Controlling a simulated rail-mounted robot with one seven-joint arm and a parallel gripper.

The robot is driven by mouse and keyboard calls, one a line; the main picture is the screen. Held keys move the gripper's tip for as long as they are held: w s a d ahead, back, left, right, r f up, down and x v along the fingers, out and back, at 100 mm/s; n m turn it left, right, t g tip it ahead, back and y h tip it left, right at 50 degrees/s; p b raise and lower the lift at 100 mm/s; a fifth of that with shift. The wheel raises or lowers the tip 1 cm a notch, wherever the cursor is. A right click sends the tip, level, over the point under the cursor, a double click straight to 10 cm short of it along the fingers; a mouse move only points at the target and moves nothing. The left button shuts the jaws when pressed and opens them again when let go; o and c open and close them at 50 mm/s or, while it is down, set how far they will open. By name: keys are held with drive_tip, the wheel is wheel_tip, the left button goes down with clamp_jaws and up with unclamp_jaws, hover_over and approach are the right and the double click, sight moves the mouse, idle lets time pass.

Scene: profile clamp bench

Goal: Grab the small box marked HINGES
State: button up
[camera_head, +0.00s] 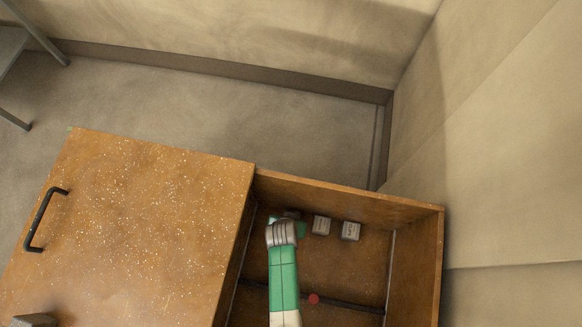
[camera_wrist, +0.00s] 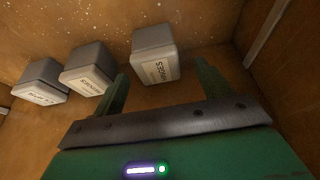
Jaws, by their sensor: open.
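Three small grey boxes with pale labels stand in a row inside a brown wooden bin. In the wrist view, the right one (camera_wrist: 155,56) has an upside-down label that appears to read HINGES. The middle box (camera_wrist: 88,69) and left box (camera_wrist: 41,82) have labels I cannot read surely. My gripper (camera_wrist: 164,84) is open, its two green fingers on either side of the right box's near face, with no clear contact. In the head view, my gripper (camera_head: 290,226) is at the row's left end and mostly hides that box; the other two are visible.
The bin's wooden walls (camera_head: 425,250) enclose the boxes. A speckled wooden panel (camera_head: 150,215) with a black handle (camera_head: 42,220) lies to the left. A dark bar (camera_head: 350,304) crosses the bin, with a red disc (camera_head: 314,299) near it. Room walls stand behind and right.

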drive_tip(key=b+x, duration=0.3)
drive_tip(key=x, duration=0.2)
drive_tip(key=shift+d, duration=0.15)
drive_tip(key=shift+c, duration=0.5)
drive_tip(key=c, duration=1.3)
drive_tip(key=shift+o, duration=0.2)
wheel_tip(320, 180, up, 4)
drive_tip(key=p, duration=0.4)
drive_tip(key=shift+s+r, duration=0.2)
drive_tip(key=s+p, duration=0.2)
drive_tip(key=s, duration=0.3)
drive_tip(key=s+a+p, duration=0.1)
drive_tip(key=s+p, duration=0.1)
drive_tip(key=s, duration=0.3)
drive_tip(key=s+p, duration=0.3)
drive_tip(key=s, duration=0.2)
drive_tip(key=shift+s+a+r, duration=0.3)
drive_tip(key=shift+a, duration=0.05)
